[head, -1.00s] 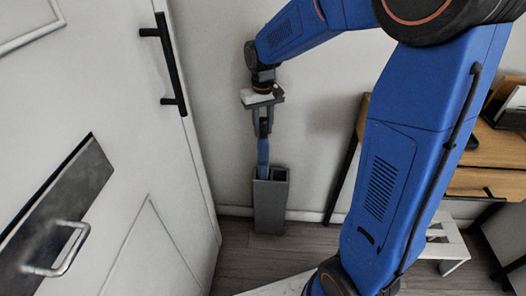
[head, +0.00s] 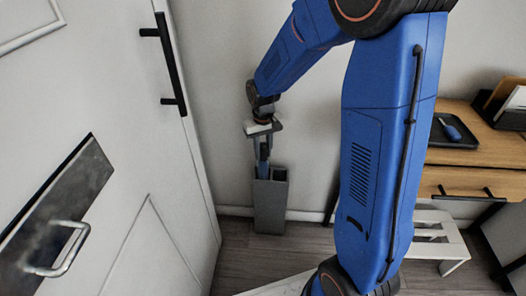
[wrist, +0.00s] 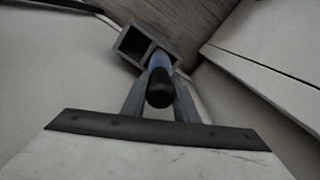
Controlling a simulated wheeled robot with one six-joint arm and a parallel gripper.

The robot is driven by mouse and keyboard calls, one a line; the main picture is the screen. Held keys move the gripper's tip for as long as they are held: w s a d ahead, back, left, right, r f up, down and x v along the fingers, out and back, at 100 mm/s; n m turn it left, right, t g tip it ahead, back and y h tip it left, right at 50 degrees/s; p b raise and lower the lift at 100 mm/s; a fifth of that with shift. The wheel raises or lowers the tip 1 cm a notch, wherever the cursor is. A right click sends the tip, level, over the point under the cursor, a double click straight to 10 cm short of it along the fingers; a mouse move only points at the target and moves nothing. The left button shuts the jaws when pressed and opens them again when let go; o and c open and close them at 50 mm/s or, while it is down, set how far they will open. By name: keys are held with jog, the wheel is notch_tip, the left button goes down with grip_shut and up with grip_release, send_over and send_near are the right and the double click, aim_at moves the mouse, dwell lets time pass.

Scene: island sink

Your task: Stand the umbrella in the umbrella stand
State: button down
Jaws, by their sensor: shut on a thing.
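The blue umbrella (wrist: 159,62) with a black handle (wrist: 160,90) hangs upright in my gripper (head: 262,158), whose two fingers are closed on it near the handle. In the head view, a short strip of the blue umbrella (head: 263,172) shows between the fingers and the top of the grey umbrella stand (head: 270,208). Its lower part is hidden inside the stand. The wrist view shows the stand (wrist: 131,41) with two square openings; the umbrella is at the right one, and the left one looks empty.
A white door (head: 110,130) with black and metal handles stands close on the left. A wooden desk (head: 455,145) with a black tray (head: 452,131) and a white stool (head: 440,238) are on the right. The wall is right behind the stand.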

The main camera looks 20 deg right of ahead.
jog(key=shift+f, duration=0.1)
jog(key=c, duration=1.4)
grip_release()
